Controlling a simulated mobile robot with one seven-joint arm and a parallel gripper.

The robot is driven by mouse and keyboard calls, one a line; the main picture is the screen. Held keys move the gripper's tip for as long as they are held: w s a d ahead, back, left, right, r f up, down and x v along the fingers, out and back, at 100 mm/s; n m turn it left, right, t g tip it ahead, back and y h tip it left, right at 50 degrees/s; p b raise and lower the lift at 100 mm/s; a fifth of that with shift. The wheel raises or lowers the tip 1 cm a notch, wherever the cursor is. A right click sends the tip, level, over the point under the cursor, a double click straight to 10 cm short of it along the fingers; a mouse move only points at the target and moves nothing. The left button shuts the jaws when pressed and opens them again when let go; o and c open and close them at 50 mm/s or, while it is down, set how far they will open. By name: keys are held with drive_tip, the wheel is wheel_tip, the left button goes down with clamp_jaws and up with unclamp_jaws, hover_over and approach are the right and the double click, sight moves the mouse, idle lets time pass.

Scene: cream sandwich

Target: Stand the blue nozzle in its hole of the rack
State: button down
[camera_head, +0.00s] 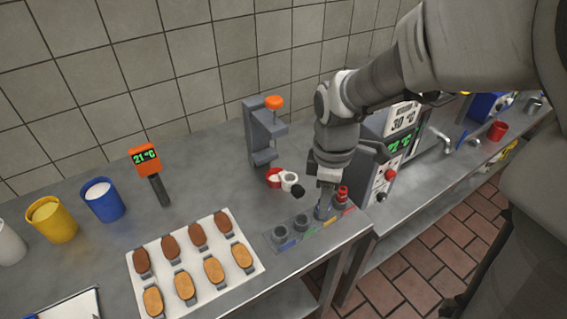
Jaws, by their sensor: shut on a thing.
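The rack (314,231) is a low grey strip with coloured marks and several dark round holes, near the front right corner of the steel counter. My gripper (326,192) points down over its right part and is shut on the blue nozzle (321,212). Only a small bluish part of the nozzle shows below the fingers. It is at or just above the rack, and I cannot tell whether its lower end is in a hole. A red nozzle (342,195) stands upright at the rack's right end, close beside my gripper.
A grey stand with an orange knob (273,102) and a red and white piece with a black handle (284,179) are behind the rack. A white tray (207,279) of brown and tan pieces lies to the left. A machine with green displays (382,150) is right.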

drive_tip(key=shift+w+a+f+b, duration=0.2)
drive_tip(key=shift+a+f+b, duration=0.15)
drive_tip(key=shift+a+f, duration=1.2)
drive_tip(key=shift+w+a+f+b, duration=0.15)
drive_tip(key=shift+a+f+b, duration=0.2)
drive_tip(key=shift+a+f, duration=1.2)
drive_tip(key=shift+w+a+f+b, duration=0.2)
drive_tip(key=shift+a+f+b, duration=0.15)
drive_tip(key=shift+a+f, duration=1.2)
drive_tip(key=shift+d+f, duration=0.1)
drive_tip(key=shift+f, duration=0.1)
drive_tip(key=shift+f, duration=0.15)
drive_tip(key=c, duration=0.6)
unclamp_jaws()
drive_tip(key=shift+c, duration=0.2)
wheel_tip(320, 180, up, 13)
drive_tip(key=p, duration=0.2)
drive_tip(key=shift+f, duration=0.15)
